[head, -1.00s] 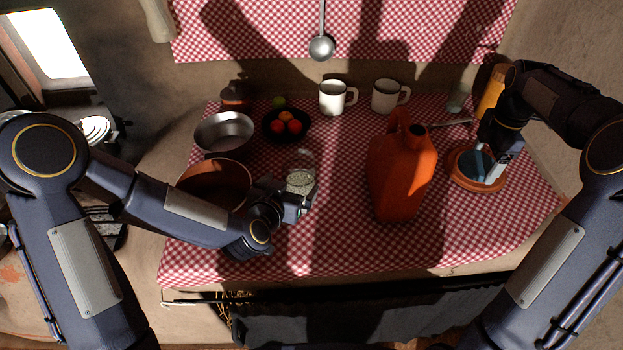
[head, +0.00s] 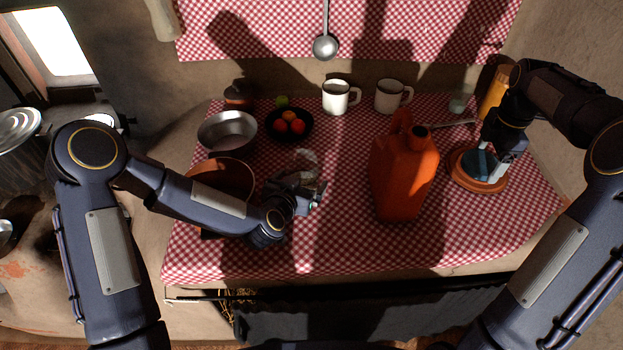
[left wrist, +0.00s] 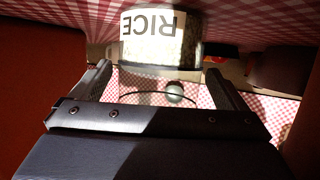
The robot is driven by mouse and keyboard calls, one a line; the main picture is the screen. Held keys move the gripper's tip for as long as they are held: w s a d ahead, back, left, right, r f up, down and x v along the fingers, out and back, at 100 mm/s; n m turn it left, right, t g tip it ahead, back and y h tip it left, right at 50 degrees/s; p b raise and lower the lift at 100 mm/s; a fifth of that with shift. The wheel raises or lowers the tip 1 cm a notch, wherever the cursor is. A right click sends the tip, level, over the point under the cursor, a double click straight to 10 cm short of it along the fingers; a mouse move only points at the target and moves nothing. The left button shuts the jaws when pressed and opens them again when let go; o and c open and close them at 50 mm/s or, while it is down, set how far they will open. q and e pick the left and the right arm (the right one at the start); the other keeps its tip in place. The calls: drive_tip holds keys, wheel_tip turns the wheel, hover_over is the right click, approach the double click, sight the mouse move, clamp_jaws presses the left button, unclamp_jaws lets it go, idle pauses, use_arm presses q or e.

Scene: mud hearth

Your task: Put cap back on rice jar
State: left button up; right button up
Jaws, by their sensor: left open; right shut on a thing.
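The rice jar (head: 308,160) is clear glass and stands on the checked cloth, mostly hidden in the head view by my left gripper (head: 307,196). There my left gripper (left wrist: 162,82) is open, with a finger on each side of the jar; contact cannot be told. My right gripper (head: 498,165) is shut on the blue cap (head: 479,166), which is over a round terracotta dish (head: 461,181) at the right.
An orange jug (head: 400,180) stands between the jar and the dish. A terracotta bowl (head: 232,174) and a metal bowl (head: 227,128) are left of the jar. A black fruit plate (head: 272,130) and two white mugs (head: 336,97) are behind. The front cloth is clear.

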use_arm(q)
drive_tip(key=c, duration=1.3)
drive_tip(key=shift+r, duration=0.2)
drive_tip(key=shift+r, duration=1.15)
drive_tip(key=s+r, duration=0.1)
drive_tip(key=r, duration=0.1)
drive_tip(key=s+r, duration=0.3)
drive_tip(key=r, duration=0.1)
drive_tip(key=shift+s, duration=0.3)
approach(300, 173)
drive_tip(key=shift+s+d+r, duration=1.5)
drive_tip(key=shift+d, duration=0.05)
